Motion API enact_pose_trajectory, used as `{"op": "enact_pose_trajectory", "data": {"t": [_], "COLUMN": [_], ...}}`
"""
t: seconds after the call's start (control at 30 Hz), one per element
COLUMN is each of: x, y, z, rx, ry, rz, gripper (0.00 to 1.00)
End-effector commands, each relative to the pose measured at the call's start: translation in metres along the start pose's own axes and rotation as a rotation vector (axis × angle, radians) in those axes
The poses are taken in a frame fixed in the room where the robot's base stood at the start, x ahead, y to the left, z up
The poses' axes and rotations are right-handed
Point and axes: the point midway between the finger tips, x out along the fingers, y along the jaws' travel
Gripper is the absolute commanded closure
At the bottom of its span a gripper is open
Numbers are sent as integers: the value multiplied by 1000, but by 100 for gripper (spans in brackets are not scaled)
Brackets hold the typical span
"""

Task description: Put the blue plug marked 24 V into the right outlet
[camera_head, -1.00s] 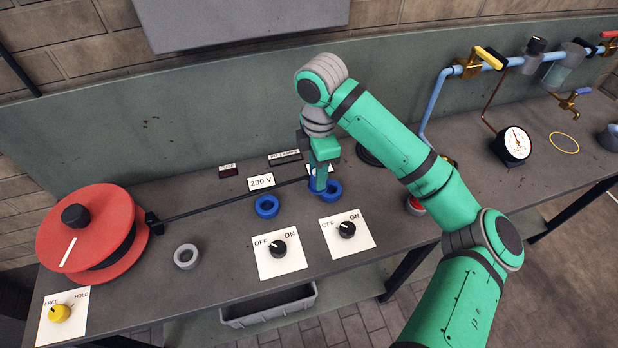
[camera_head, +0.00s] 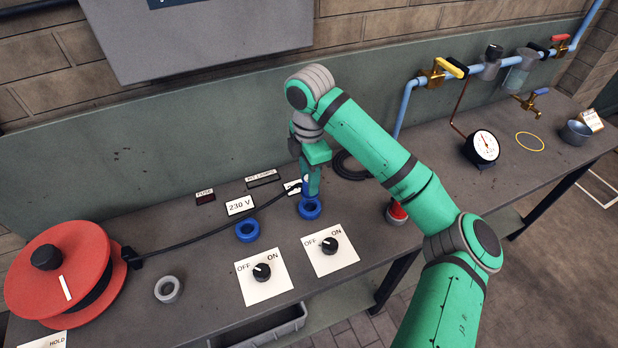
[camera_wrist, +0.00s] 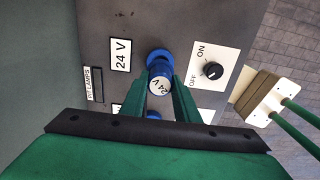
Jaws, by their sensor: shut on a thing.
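My gripper (camera_head: 312,194) is shut on the blue plug marked 24 V (camera_wrist: 160,82), which stands between the fingers in the wrist view. The plug is over the right outlet, a blue ring (camera_head: 310,208) that also shows just beyond the plug in the wrist view (camera_wrist: 157,56). I cannot tell how deep the plug sits in the ring. A 24 V label (camera_wrist: 121,54) lies beside this outlet. The left outlet (camera_head: 247,231) is empty, by the 230 V label (camera_head: 240,206).
Two OFF/ON switches (camera_head: 262,272) (camera_head: 330,246) stand in front of the outlets. A grey ring (camera_head: 168,289) lies near the reel. A red button (camera_head: 397,212), gauge (camera_head: 482,148) and pipe valves (camera_head: 440,72) are to the right.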

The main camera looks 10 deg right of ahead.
Motion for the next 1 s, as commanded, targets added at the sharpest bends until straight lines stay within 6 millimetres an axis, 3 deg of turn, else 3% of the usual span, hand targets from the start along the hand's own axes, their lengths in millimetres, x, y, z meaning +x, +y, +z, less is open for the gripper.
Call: {"op": "enact_pose_trajectory", "data": {"t": [1.0], "x": [22], "y": [0], "z": [0], "rx": [1], "ry": [1], "rz": [0], "gripper": [98]}}
